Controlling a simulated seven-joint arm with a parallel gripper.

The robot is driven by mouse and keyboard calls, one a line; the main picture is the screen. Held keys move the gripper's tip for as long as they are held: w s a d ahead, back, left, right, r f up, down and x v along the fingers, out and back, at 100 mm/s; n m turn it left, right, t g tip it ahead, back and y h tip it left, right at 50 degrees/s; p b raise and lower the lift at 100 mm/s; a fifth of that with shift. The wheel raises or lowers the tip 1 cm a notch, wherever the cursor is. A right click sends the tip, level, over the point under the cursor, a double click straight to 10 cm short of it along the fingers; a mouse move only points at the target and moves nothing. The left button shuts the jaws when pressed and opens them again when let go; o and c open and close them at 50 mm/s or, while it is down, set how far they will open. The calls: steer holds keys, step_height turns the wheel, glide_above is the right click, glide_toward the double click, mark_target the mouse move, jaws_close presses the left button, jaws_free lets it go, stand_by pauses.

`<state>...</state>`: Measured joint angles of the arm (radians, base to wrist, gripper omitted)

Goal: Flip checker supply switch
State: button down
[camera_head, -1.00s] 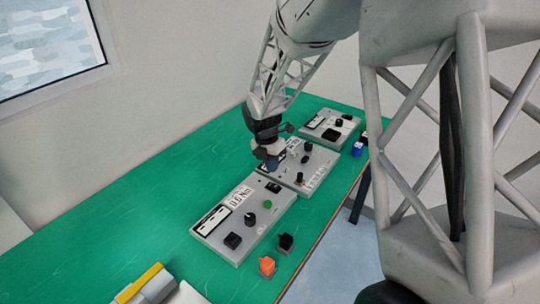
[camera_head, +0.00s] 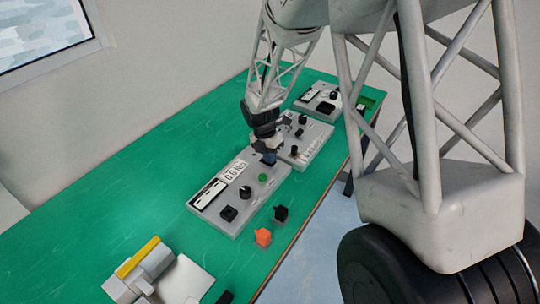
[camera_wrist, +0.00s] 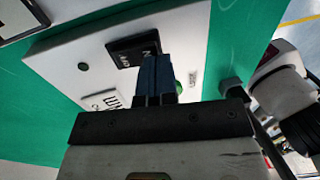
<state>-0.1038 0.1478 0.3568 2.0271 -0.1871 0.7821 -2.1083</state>
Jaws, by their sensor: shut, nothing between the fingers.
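My gripper (camera_head: 269,160) is shut and empty, at the far right end of the nearest grey control panel (camera_head: 222,221). In the wrist view its blue fingers (camera_wrist: 156,62) point at a black switch (camera_wrist: 124,44) with white lettering on the panel (camera_wrist: 70,52). The fingertips overlap the right part of the switch; I cannot tell whether they touch it. In the head view the gripper hides this switch. A green button (camera_head: 263,177) sits close beside the fingers, and is partly hidden by them in the wrist view (camera_wrist: 180,88). The panel also has a "0.6 Nm" label (camera_head: 235,171).
The panel carries a black knob (camera_head: 245,192) and a black square button (camera_head: 228,213). A second panel (camera_head: 314,140) and a third (camera_head: 318,106) stand behind. An orange block (camera_head: 263,237) and a black block (camera_head: 281,214) lie near the front edge. The green table (camera_head: 120,190) is clear at left.

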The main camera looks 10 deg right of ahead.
steer(key=shift+s+d+f, duration=0.1)
steer(key=shift+f, duration=0.15)
steer(key=shift+r, duration=0.1)
stand_by(0.4)
steer(key=shift+w+a+r, duration=0.25)
steer(key=shift+w+a, duration=0.3)
steer(key=shift+r, duration=0.15)
step_height(320, 180, up, 13)
steer(key=s+d, duration=0.2)
steer(key=shift+r, duration=0.2)
stand_by(0.6)
stand_by(0.3)
